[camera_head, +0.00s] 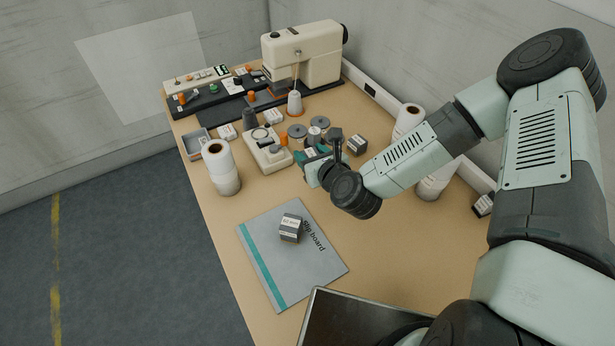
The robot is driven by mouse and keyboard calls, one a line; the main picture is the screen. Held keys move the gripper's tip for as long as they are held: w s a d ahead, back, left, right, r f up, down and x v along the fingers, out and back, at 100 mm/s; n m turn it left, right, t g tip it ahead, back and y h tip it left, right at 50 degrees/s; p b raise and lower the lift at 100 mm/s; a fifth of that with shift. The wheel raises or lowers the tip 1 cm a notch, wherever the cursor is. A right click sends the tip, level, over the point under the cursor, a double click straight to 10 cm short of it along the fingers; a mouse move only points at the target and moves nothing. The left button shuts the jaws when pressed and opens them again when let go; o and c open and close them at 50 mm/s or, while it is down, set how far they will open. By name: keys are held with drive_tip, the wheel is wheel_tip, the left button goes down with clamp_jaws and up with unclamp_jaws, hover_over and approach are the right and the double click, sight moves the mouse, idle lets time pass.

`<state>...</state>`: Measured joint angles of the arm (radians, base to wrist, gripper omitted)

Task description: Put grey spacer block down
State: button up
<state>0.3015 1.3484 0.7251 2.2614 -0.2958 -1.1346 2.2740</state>
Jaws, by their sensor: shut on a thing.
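My gripper (314,158) is over the middle of the table, just in front of the spools and the small cream device. It is shut on a small block with a pale label, taken as the grey spacer block (310,152); the fingers and wrist hide most of it. I cannot tell how far it is above the tabletop. Another labelled dark block (357,145) stands to the right of my gripper.
White rolls stand at the left edge (221,168) and at the right (408,120). A cream sewing machine (305,55) is at the back. A cream device (266,152) and grey spools (297,131) crowd the gripper's left. Bare tabletop (385,240) lies right of the board.

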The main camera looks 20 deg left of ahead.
drive_tip(key=s+a+n+g+y, duration=0.1)
drive_tip(key=s+n+g+y, duration=0.3)
drive_tip(key=s, duration=0.8)
drive_tip(key=n+g, duration=0.6)
hover_over(286, 262)
drive_tip(key=shift+y, duration=0.3)
wheel_tip(286, 262, down, 4)
drive_tip(key=shift+s, duration=0.1)
drive_tip(key=shift+f, duration=2.1)
drive_tip(key=o, duration=0.8)
drive_tip(key=shift+f, duration=0.1)
drive_tip(key=shift+c, duration=0.2)
